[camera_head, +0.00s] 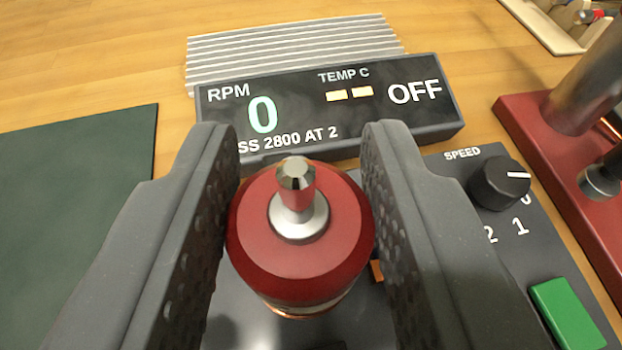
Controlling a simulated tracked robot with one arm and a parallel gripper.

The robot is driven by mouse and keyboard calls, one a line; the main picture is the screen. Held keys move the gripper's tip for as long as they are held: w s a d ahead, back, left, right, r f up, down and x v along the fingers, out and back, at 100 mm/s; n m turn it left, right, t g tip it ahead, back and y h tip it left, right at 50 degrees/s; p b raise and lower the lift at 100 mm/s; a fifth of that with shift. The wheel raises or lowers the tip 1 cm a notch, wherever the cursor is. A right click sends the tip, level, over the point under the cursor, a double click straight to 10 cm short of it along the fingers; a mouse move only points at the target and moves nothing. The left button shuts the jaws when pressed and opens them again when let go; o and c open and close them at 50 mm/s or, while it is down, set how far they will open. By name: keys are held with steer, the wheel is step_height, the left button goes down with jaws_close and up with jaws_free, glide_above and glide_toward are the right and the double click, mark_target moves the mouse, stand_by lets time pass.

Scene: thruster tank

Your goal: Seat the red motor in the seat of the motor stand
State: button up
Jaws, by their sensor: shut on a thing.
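The red motor (258,262) is a round red body with a silver collar and a shiny metal shaft pointing up toward the camera. A copper-coloured band shows at its lower edge. My gripper (301,205) is shut on the motor, with one dark perforated finger on each side of it. The motor is over a dark grey panel (350,325). The motor and my fingers hide what lies directly below, so I cannot tell the motor stand's seat or whether the motor touches it.
A display (430,125) behind the motor reads RPM 0 and OFF. A speed knob (498,184) and a green button (567,313) are at right. A red base (530,120) with a metal column stands far right. A dark green mat (70,220) lies left; a ribbed grey block (290,48) lies behind.

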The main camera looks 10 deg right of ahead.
steer(key=shift+f+b, duration=1.15)
steer(key=shift+f, duration=2)
steer(key=o, duration=1.1)
steer(key=shift+a, duration=0.1)
